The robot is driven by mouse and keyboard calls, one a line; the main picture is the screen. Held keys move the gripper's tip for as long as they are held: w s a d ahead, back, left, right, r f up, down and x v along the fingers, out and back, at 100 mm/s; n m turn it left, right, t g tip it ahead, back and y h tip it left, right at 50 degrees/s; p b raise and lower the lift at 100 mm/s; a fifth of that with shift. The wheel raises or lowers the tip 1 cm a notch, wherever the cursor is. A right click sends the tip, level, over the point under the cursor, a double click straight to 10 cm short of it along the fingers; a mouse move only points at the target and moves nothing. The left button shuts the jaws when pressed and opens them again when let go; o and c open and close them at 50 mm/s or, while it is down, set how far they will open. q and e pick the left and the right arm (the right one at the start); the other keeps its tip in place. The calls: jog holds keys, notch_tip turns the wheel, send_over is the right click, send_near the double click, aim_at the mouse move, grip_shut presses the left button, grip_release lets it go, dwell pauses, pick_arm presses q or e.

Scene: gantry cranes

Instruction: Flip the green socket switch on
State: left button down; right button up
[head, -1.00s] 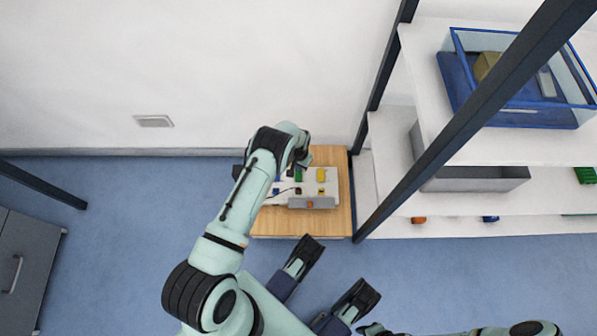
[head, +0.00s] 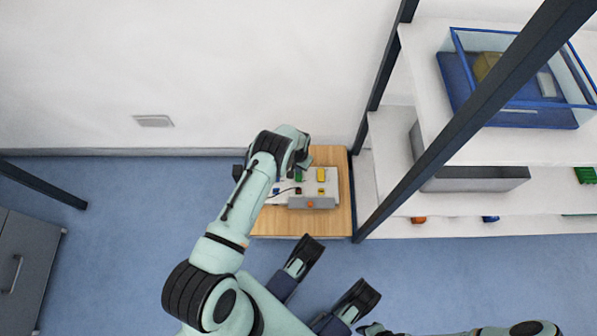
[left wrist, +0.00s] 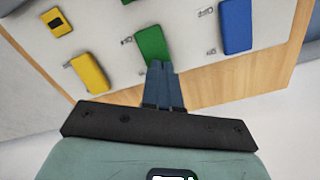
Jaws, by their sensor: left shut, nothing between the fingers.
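The green socket switch (head: 299,175) sits on a white panel (head: 310,188) on a small wooden table. In the left wrist view the green switch (left wrist: 152,44) is a green block on the panel. My left gripper (head: 304,163) is over the far edge of the panel. Its shut, empty fingers (left wrist: 160,68) point at the green switch, and their tips overlap its near end in that view. I cannot tell whether they touch, nor whether the switch is on.
A yellow block (left wrist: 90,72) and a blue block (left wrist: 236,25) flank the green one. A smaller yellow part (left wrist: 55,20) is further off. The wooden table (head: 340,215) stands against the wall, with a white shelf (head: 470,145) and its dark post close at right.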

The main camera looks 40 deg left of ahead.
pick_arm(q)
jog(key=shift+f, duration=0.2)
jog(key=shift+r+p, duration=2.1)
jog(key=shift+r, duration=1.45)
